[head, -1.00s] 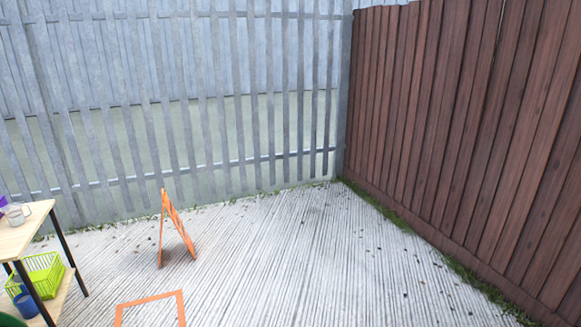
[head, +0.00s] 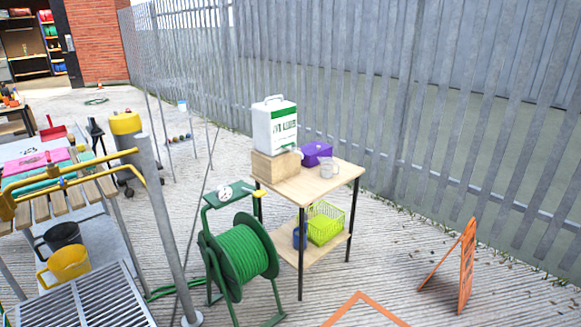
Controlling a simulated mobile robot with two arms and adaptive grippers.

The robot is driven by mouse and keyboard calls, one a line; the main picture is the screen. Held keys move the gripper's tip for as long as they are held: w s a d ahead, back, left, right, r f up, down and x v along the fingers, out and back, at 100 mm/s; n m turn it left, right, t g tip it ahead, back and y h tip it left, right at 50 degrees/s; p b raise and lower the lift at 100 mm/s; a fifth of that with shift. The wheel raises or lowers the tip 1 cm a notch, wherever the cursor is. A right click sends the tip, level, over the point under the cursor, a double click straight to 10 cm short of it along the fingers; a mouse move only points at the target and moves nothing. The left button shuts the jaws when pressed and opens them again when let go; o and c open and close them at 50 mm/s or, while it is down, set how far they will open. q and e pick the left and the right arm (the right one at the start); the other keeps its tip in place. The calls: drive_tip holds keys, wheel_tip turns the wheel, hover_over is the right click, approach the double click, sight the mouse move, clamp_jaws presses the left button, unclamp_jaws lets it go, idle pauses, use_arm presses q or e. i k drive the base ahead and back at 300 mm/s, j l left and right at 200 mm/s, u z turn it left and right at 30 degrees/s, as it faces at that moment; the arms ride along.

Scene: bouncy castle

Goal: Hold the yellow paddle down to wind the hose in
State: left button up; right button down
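A green hose reel (head: 241,252) stands on the ribbed ground in the middle of the head view, wound with green hose. A small yellow paddle (head: 258,194) sticks out to the right from the top of its green frame, beside a round white dial (head: 224,192). A loose length of green hose (head: 168,291) runs out at the lower left of the reel. Neither of my grippers is in view. Nothing is touching the paddle.
A wooden-topped table (head: 328,178) with a white canister (head: 275,125) stands just behind and right of the reel. A grey post (head: 166,230) with yellow pipes rises at its left. An orange A-frame sign (head: 463,262) stands right. Ground between table and sign is open.

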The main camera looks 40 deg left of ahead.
sight(260, 192)
drive_tip(key=i+j+u, duration=0.15)
drive_tip(key=u, duration=0.35)
drive_tip(key=i+u, duration=0.15)
drive_tip(key=u, duration=0.35)
drive_tip(key=i+u, duration=0.2)
drive_tip(key=u, duration=0.25)
drive_tip(key=i+u, duration=0.2)
drive_tip(key=u, duration=0.3)
drive_tip(key=i+l+u, duration=0.15)
drive_tip(key=u, duration=0.35)
